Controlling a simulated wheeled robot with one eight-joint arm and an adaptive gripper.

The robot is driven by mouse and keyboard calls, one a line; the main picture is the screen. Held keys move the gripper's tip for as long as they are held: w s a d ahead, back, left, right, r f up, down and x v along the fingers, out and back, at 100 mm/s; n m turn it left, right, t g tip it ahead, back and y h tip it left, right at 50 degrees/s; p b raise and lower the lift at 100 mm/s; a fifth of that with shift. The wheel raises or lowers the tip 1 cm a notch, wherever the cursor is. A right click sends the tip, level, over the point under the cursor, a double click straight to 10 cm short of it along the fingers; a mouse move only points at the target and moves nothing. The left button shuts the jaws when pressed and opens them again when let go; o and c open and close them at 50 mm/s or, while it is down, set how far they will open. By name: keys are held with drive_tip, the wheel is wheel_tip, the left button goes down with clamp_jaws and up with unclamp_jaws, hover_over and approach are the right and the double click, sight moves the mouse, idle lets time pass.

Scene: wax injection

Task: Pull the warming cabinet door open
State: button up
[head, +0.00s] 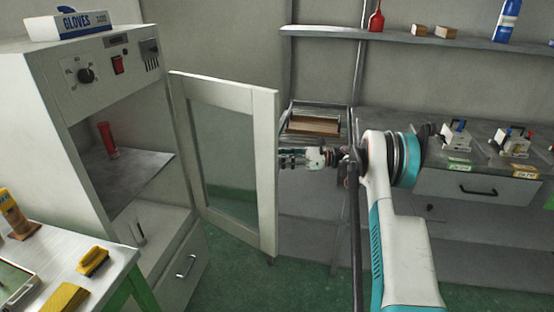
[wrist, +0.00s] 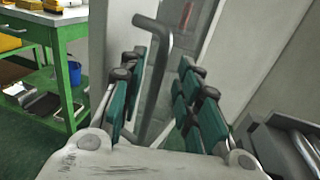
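The white warming cabinet (head: 35,110) stands at the left of the head view. Its glass-paned door (head: 265,120) is swung wide open, and the shelf inside shows. My gripper (head: 284,158) is at the door's free edge, pointing left. In the wrist view the grey bar handle (wrist: 158,65) on the door (wrist: 112,40) runs between the finger pads of my gripper (wrist: 160,85). The fingers are spread, with gaps visible beside the bar. The handle is hidden in the head view.
A red object (head: 107,138) stands on the cabinet shelf (head: 130,175). A green-framed bench (head: 125,265) is at the front left. A grey counter (head: 400,125) with a wooden tray (head: 313,125) and small machines runs along the right. Green floor below the door is clear.

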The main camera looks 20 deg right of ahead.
drive_tip(key=v, duration=0.9)
drive_tip(key=shift+s+d, duration=0.15)
drive_tip(key=shift+d, duration=0.1)
